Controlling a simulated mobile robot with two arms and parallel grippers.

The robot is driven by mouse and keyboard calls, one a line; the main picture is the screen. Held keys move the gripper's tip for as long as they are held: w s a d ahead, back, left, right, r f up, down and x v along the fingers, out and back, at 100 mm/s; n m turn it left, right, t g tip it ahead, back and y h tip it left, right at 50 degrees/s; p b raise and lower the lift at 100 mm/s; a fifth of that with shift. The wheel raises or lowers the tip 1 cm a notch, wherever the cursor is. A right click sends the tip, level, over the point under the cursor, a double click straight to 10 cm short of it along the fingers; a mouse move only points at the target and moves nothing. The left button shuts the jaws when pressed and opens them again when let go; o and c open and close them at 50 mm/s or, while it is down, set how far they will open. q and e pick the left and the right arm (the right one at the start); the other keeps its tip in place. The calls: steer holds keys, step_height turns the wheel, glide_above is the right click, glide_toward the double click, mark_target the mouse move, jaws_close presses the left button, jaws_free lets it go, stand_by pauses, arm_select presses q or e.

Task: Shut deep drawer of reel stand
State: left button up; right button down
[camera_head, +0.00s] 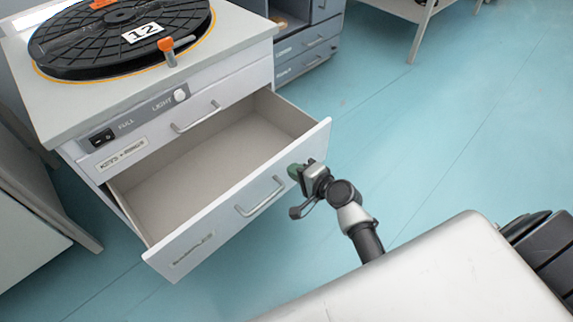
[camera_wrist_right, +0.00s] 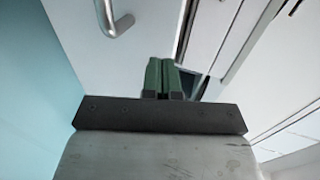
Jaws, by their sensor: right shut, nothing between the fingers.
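The deep drawer (camera_head: 213,226) of the white reel stand (camera_head: 48,112) is pulled well out, and the inside that shows is empty. Its front has a bar handle (camera_head: 260,197), which also shows at the top of the right wrist view (camera_wrist_right: 115,18). My right gripper (camera_head: 296,171) is at the right part of the drawer front, right of and above the handle. In the right wrist view its green fingers (camera_wrist_right: 162,77) are together, close to the white front; I cannot tell whether they touch it. My left gripper is not in view.
A black reel (camera_head: 100,52) marked 12 lies on top of the stand, with an orange-topped lever (camera_head: 168,50) at its edge. A shallower shut drawer (camera_head: 215,112) sits above the deep one. Grey cabinets (camera_head: 310,50) stand behind. The blue floor to the right is clear.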

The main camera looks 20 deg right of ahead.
mark_target(280, 160)
steer(key=shift+w+a, duration=0.2)
steer(key=shift+w, duration=0.4)
steer(key=shift+w+a, duration=0.2)
steer(key=shift+w, duration=0.4)
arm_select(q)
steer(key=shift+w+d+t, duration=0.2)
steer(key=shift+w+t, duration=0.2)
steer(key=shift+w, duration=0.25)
arm_select(e)
steer(key=shift+w+a, duration=0.15)
steer(key=shift+w, duration=0.3)
steer(key=shift+w, duration=0.1)
